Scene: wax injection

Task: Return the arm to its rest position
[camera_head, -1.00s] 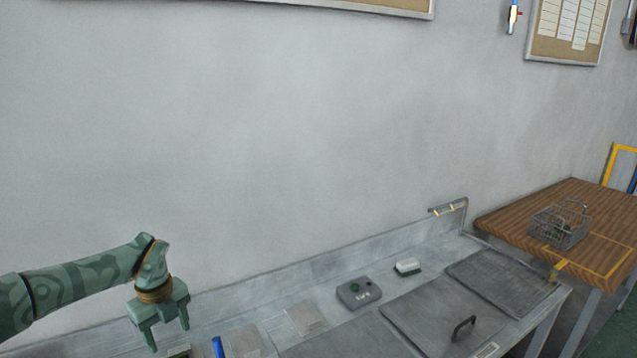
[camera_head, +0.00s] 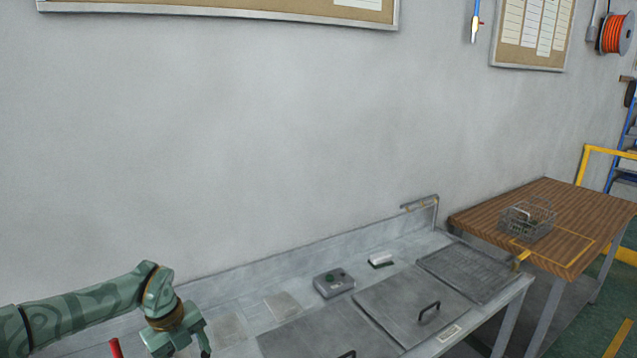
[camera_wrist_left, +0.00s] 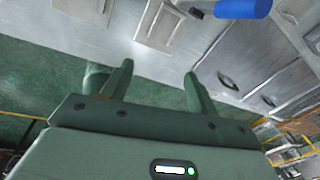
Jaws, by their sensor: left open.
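My left arm comes in from the lower left in the head view. Its green gripper (camera_head: 190,345) is over the near left part of the steel bench, with its lower part cut by the bottom edge. In the left wrist view the two fingers of the gripper (camera_wrist_left: 158,70) stand apart with nothing between them. The floor and the grey bench front show beyond them. My right arm is not in view.
A red handle (camera_head: 115,347) stands near my arm. A blue handle (camera_wrist_left: 242,8) shows in the wrist view. A wire basket (camera_head: 527,220) sits on the wooden table (camera_head: 585,215).

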